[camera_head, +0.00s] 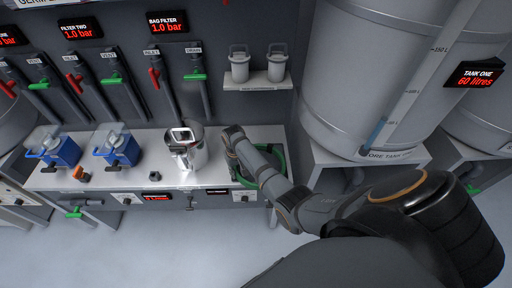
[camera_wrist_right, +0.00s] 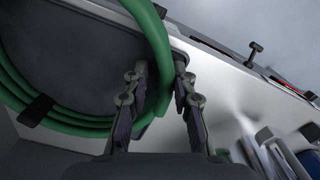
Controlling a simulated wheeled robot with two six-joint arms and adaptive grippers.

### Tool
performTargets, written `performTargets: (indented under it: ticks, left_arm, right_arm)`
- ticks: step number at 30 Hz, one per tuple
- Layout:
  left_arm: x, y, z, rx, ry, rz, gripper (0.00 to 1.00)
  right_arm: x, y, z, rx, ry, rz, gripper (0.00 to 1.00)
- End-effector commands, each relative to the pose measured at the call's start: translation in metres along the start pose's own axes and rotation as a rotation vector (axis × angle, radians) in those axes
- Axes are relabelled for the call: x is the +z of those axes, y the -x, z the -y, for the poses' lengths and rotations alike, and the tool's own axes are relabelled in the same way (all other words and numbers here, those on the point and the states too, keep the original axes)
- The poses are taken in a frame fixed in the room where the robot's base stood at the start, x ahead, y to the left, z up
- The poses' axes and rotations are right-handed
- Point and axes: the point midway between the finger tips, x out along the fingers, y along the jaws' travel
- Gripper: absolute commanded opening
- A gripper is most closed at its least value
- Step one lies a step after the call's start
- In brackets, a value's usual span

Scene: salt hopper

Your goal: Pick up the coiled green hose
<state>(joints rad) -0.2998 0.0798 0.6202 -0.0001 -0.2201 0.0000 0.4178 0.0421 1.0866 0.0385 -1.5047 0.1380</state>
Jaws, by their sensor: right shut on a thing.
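The coiled green hose (camera_head: 279,157) is at the right end of the white bench, partly hidden behind my right arm in the head view. In the right wrist view several loops of the hose (camera_wrist_right: 75,123) curve across the left side, with a black strap around them. My right gripper (camera_wrist_right: 161,75) has one finger on each side of a strand of the hose and is shut on it. In the head view my right gripper (camera_head: 231,158) is at the left side of the coil, mostly covered by my wrist. My left gripper is in neither view.
A metal vessel (camera_head: 192,157) stands on the bench (camera_head: 135,178) just left of my right wrist. Two blue units (camera_head: 63,152) and a small orange part (camera_head: 80,174) are farther left. A large grey tank (camera_head: 375,85) stands on the right. Two canisters (camera_head: 239,68) sit on a wall shelf.

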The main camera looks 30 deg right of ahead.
Motion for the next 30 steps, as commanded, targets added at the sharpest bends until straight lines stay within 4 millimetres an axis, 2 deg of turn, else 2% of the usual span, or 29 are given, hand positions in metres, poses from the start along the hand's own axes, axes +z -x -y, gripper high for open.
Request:
performTargets:
  ticks: [5,15,18,22,30]
  left_arm:
    - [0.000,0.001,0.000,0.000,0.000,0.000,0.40]
    - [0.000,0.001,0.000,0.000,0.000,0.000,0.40]
    - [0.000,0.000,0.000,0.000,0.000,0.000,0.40]
    - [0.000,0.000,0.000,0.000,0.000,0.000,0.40]
    - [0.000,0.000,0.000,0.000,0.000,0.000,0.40]
  right_arm:
    - [-0.001,0.008,0.000,0.000,0.001,-0.004,0.00]
    - [-0.001,0.078,0.000,0.000,0.001,-0.005,0.00]
    - [-0.002,0.092,0.000,0.000,0.000,-0.005,0.00]
    - [-0.001,0.100,0.000,0.000,0.000,-0.003,0.00]
    - [-0.001,0.101,0.000,0.000,0.000,-0.002,0.00]
